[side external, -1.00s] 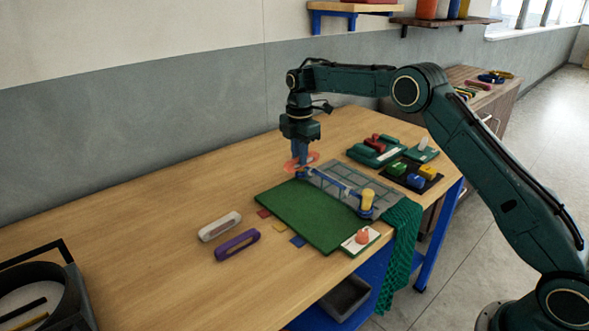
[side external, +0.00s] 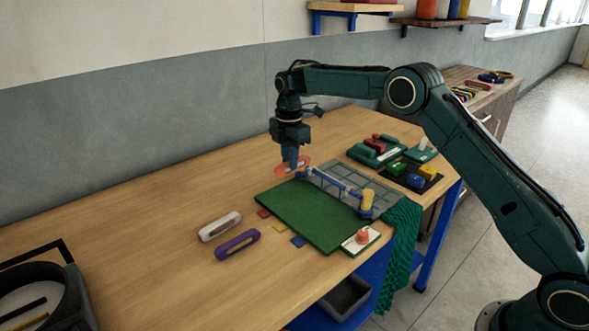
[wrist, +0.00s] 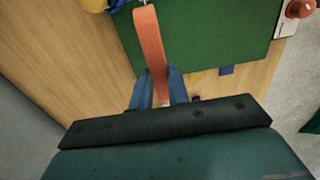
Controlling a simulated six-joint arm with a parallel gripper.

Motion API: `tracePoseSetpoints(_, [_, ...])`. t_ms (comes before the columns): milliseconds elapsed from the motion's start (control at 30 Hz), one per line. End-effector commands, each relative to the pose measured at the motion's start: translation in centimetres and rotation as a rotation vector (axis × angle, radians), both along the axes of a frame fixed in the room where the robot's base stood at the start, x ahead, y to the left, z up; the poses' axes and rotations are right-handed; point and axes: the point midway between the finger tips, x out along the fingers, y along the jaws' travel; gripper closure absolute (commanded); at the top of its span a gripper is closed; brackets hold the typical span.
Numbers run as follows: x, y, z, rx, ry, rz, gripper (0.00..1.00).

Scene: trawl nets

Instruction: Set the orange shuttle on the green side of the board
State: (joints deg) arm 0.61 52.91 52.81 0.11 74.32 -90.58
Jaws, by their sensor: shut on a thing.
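My gripper (side external: 290,160) is shut on the orange shuttle (side external: 281,171) and holds it over the far left corner of the board. In the wrist view the shuttle (wrist: 149,40) reaches forward from between the blue fingers (wrist: 160,88). The green side of the board (side external: 305,215) is bare; it also shows in the wrist view (wrist: 215,35). The other side of the board carries a grey grid (side external: 388,197), with a blue bar (side external: 335,184) between the two. I cannot tell how high the shuttle is above the surface.
A white shuttle (side external: 219,226) and a purple shuttle (side external: 237,245) lie left of the board. Green netting (side external: 402,240) hangs over the table edge. Coloured blocks (side external: 427,172) lie behind.

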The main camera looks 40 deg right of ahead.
Motion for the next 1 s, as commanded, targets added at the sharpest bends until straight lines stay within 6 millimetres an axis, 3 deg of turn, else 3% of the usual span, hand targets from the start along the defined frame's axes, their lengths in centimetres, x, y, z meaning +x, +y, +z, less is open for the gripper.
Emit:
tracePoseSetpoints(467, [-0.3,-0.1,0.6,0.000,0.000,-0.137,1.00])
tracePoseSetpoints(1000, [-1.4,-0.4,2.9,0.001,-0.001,-0.702,1.00])
